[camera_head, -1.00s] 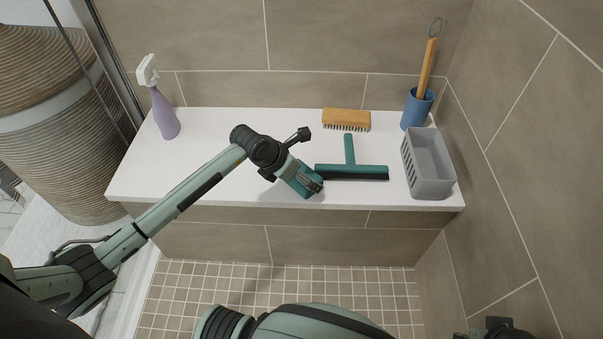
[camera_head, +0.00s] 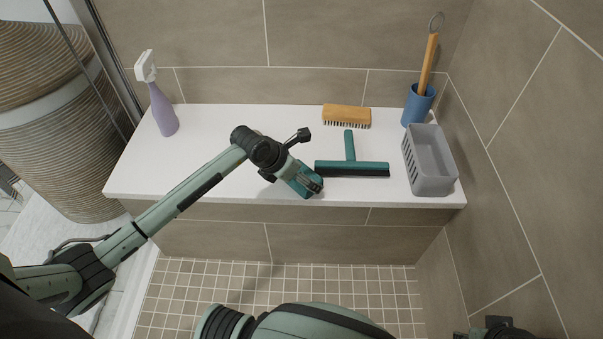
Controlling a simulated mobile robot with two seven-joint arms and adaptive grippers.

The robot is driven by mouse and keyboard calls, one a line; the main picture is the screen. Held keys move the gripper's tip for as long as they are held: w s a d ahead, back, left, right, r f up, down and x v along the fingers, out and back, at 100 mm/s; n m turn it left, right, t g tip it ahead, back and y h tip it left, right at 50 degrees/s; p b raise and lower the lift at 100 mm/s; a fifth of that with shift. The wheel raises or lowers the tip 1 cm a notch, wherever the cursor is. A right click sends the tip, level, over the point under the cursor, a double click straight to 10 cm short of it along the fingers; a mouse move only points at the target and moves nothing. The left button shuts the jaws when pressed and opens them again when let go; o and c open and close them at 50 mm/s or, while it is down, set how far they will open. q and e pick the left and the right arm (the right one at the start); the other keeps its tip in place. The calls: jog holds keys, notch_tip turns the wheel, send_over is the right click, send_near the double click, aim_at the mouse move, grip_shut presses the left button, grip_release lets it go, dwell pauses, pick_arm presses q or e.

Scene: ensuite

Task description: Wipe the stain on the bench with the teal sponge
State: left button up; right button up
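The white bench (camera_head: 230,118) runs along the back wall. My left gripper (camera_head: 311,186) is over the middle of the bench's front part, just left of the squeegee. A teal part shows at its end; I cannot tell whether this is the sponge or the gripper's own body, nor whether the fingers are open or shut. No separate teal sponge shows elsewhere on the bench. I see no stain on the visible bench top; my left arm hides part of it. A dark part of my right arm shows at the bottom right edge, its fingers not visible.
A purple spray bottle (camera_head: 163,112) stands at the left. Bench between bottle and brush is clear.

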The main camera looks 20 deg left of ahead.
aim_at(302, 162)
pick_arm(q)
jog(key=shift+w+f, duration=0.1)
jog(key=shift+f, duration=0.05)
jog(key=shift+w+a+b, duration=0.1)
jog(key=shift+w+b, duration=0.2)
jog(key=shift+w+a+b, duration=0.25)
jog(key=shift+w+b, duration=0.1)
jog(key=shift+w, duration=0.4)
jog(key=shift+w+a+b, duration=0.2)
jog(key=shift+w+b, duration=0.15)
jog(key=shift+w, duration=0.4)
jog(key=shift+f, duration=0.1)
jog(key=shift+s+d+p, duration=0.25)
jog(key=shift+s+p, duration=0.4)
jog(key=shift+s, duration=0.25)
jog(key=shift+s+d+p, duration=0.15)
jog(key=shift+s+p, duration=0.1)
jog(key=shift+s, duration=0.3)
jog(key=shift+s+d+p, duration=0.15)
jog(key=shift+s+p, duration=0.1)
jog(key=shift+s, duration=0.3)
